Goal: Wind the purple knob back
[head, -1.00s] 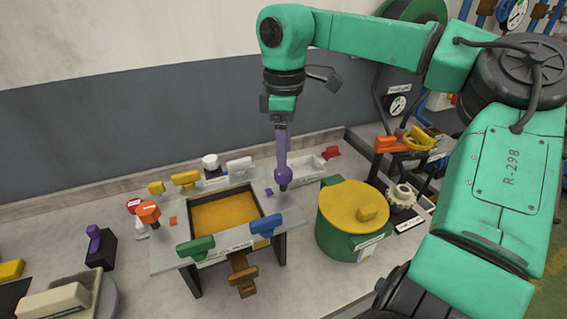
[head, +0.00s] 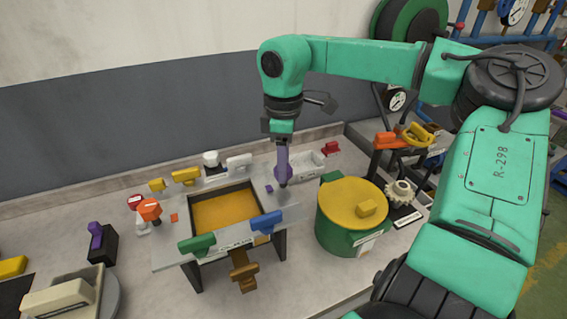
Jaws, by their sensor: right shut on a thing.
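The purple knob (head: 283,166) stands tall and narrow at the right back corner of the grey frame table (head: 290,213). A dark foot shows at its lower end. My right gripper (head: 282,143) comes down on it from above and is shut on it. The fingertips are small and the exact grip is hard to make out. A small purple square (head: 269,188) lies on the tabletop just left of the knob's foot. My left gripper is not in view.
A green drum with a yellow lid (head: 345,198) stands close on the right. Green (head: 197,246) and blue (head: 266,222) handles line the table's front edge. A white tray (head: 307,163) lies behind. Another purple handle (head: 95,235) sits on a black box at left.

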